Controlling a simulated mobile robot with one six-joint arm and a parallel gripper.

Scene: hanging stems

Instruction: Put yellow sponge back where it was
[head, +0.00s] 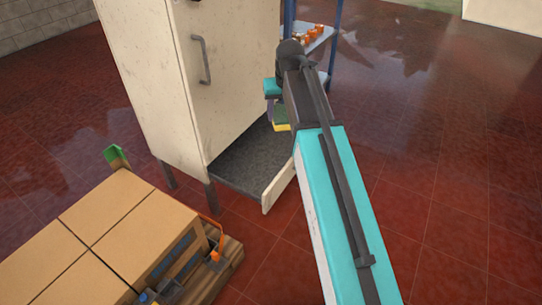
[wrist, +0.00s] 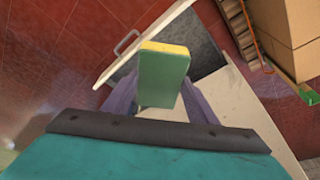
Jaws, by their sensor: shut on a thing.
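The yellow sponge (wrist: 165,75) has a green face and a yellow edge. My gripper (wrist: 158,102) is shut on it, with a grey-purple finger on either side in the wrist view. The sponge shows as a small yellow and green patch (head: 282,126) in the head view, partly hidden by my arm. An open drawer (head: 245,165) with a dark grey floor sticks out low from the cream cabinet (head: 190,80). The sponge is held above the drawer, apart from its floor. In the wrist view the drawer's grey floor (wrist: 205,52) lies behind the sponge; part of it is hidden.
Cardboard boxes (head: 100,240) on a wooden pallet (head: 228,262) stand at the lower left, close to the drawer. A blue shelf (head: 322,40) with orange items is behind my arm. The red tiled floor (head: 450,180) is clear on the right.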

